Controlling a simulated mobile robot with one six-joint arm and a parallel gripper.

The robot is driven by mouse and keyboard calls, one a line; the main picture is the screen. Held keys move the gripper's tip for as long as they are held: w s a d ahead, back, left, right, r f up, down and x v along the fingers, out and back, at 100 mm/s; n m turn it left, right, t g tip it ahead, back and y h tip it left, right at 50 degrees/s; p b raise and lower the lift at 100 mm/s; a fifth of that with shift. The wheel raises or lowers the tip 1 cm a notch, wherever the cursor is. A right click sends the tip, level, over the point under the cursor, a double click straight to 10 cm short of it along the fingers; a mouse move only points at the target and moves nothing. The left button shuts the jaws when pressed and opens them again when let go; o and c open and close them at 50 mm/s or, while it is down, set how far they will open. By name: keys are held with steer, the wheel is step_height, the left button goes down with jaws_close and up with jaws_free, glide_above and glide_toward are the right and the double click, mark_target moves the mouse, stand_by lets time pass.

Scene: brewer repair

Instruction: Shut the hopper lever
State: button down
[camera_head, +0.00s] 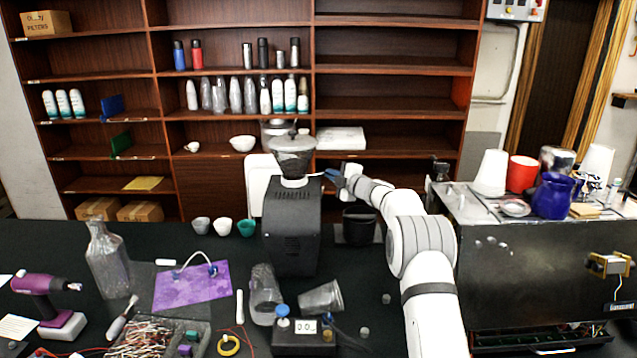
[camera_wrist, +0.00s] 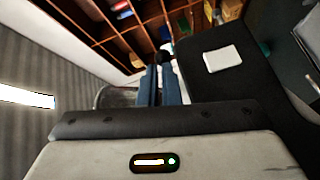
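The grinder (camera_head: 292,225) is a dark grey box standing on the black counter. Its clear grey hopper (camera_head: 292,157) sits on top, with a pale collar at the neck. The lever cannot be made out clearly; a small pale piece shows between the collar and my fingers. My gripper (camera_head: 332,176) is just right of the hopper neck, pointing left. In the wrist view the blue fingers of my gripper (camera_wrist: 161,72) are close together with a narrow gap. A small dark round thing (camera_wrist: 164,57) shows at their tips; I cannot tell whether it is held.
A dark bin (camera_head: 358,226) stands right of the grinder, below my arm. Small cups (camera_head: 223,227) stand to its left. Shelves (camera_head: 395,100) rise behind.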

steer(key=shift+w+r+p, duration=0.3)
steer(key=shift+r+p, duration=0.35)
steer(key=shift+a+r, duration=0.1)
steer(key=shift+r, duration=0.05)
steer(key=b+v, duration=0.4)
steer(key=v, duration=0.4)
steer(key=shift+f+b, duration=0.4)
steer(key=shift+f, duration=0.1)
steer(key=shift+w, duration=0.1)
